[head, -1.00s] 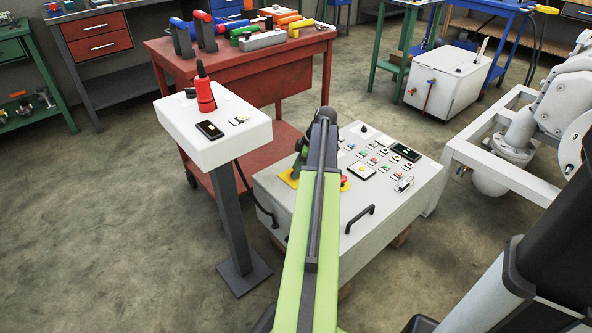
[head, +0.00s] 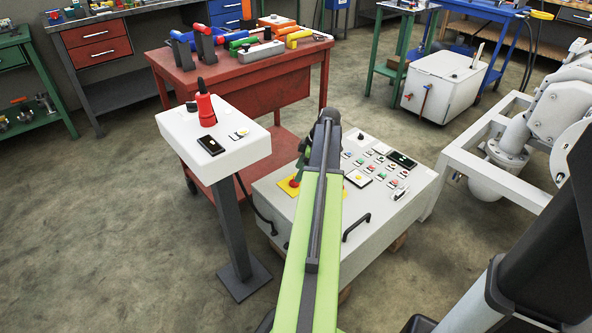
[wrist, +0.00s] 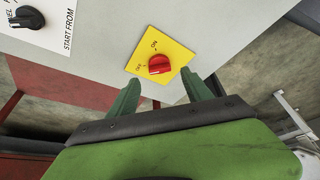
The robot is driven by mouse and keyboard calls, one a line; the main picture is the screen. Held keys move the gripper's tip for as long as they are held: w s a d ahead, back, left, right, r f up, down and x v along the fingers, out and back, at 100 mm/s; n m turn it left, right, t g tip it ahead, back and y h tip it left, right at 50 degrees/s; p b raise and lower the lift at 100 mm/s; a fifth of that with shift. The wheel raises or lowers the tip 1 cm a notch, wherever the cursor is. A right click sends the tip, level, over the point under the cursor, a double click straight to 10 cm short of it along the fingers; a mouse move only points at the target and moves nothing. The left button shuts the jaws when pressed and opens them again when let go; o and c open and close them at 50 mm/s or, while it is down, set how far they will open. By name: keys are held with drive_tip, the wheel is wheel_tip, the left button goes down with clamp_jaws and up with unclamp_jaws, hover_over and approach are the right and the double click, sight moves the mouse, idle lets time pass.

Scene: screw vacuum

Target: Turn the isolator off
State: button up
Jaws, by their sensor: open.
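The isolator is a red rotary knob (wrist: 159,64) on a yellow plate (wrist: 175,49) marked ON and OFF. In the wrist view it sits above and between my fingertips. A pale mark shows on the knob, but I cannot tell for sure which label it points to. My gripper (wrist: 160,78) is open, with its green fingers apart and nothing between them. In the head view part of the yellow plate (head: 287,190) shows left of my arm, with red on it. My gripper (head: 304,162) is above the panel there, partly hidden by my arm.
The grey control panel (head: 402,217) has several buttons and a dark handle (head: 356,226). A black selector knob (wrist: 26,17) is on the panel. A white pedestal box (head: 177,126) stands left, a red workbench (head: 250,84) behind. Open floor lies left.

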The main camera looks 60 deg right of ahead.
drive_tip(key=p+v, duration=1)
drive_tip(key=v, duration=0.3)
drive_tip(key=shift+w, duration=0.1)
